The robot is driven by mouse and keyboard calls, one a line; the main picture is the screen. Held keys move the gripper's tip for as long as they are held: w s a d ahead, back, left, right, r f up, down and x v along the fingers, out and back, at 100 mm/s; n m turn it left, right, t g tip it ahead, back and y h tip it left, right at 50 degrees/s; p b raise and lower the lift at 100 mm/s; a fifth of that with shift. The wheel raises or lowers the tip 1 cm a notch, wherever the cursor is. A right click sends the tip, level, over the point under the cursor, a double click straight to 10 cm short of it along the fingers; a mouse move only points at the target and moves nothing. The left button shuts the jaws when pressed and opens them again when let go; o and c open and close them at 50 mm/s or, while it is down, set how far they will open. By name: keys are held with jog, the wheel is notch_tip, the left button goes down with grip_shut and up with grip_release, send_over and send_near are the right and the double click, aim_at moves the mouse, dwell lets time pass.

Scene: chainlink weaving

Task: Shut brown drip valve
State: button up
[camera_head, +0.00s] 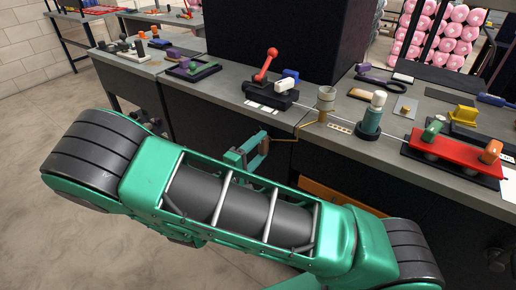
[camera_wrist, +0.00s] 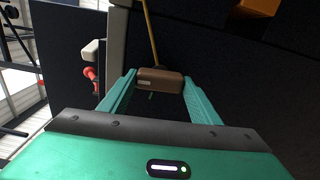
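A brown block (camera_wrist: 160,82) sits between the tips of my gripper's two green fingers in the wrist view. It hangs at the end of a thin brass pipe (camera_wrist: 151,38) and looks like the drip valve's handle. Its sides reach almost to both fingers; I cannot tell whether they press on it. In the head view my gripper (camera_head: 248,151) is in front of the bench's front face, just below the top edge. The brown block is not clearly visible there.
An orange drawer front (camera_head: 340,197) is below. The floor at left is clear.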

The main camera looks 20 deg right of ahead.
jog(key=o, duration=0.4)
jog(key=shift+c, duration=0.2)
jog(key=shift+s+a, duration=0.1)
jog(key=v, duration=1)
jog(key=shift+s+a, duration=0.15)
jog(key=shift+a, duration=0.1)
jog(key=shift+f, duration=0.1)
